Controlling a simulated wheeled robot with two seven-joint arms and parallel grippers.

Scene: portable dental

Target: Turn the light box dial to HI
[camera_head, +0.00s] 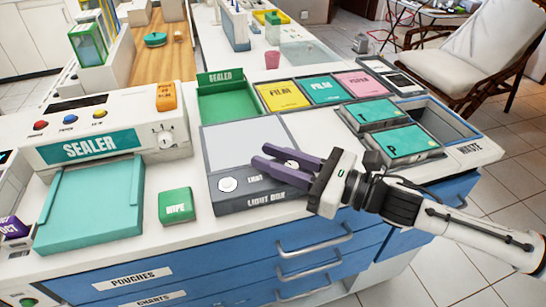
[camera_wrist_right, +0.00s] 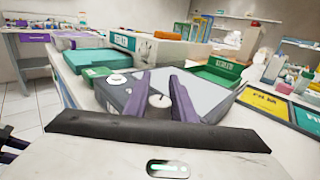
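The grey light box (camera_head: 262,203) sits on the white counter, with a pale panel on top and its name on the front edge. A round white knob (camera_head: 228,184) is at its front left; it also shows in the right wrist view (camera_wrist_right: 117,80). A second white dial (camera_wrist_right: 160,101) is between the two purple fingers of my right gripper (camera_head: 272,156). The fingers are apart, one on each side of this dial; I cannot tell whether they touch it. The fingers partly hide the dial in the head view, and no HI mark is readable.
A green WIPE box (camera_head: 175,205) and the SEALER (camera_head: 92,148) with its teal tray stand left of the light box. A green SEALED tray (camera_head: 228,103) is behind it. Film boxes (camera_head: 283,96) and a WASTE bin (camera_head: 450,123) are behind and right. Drawer handles (camera_head: 315,240) project below.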

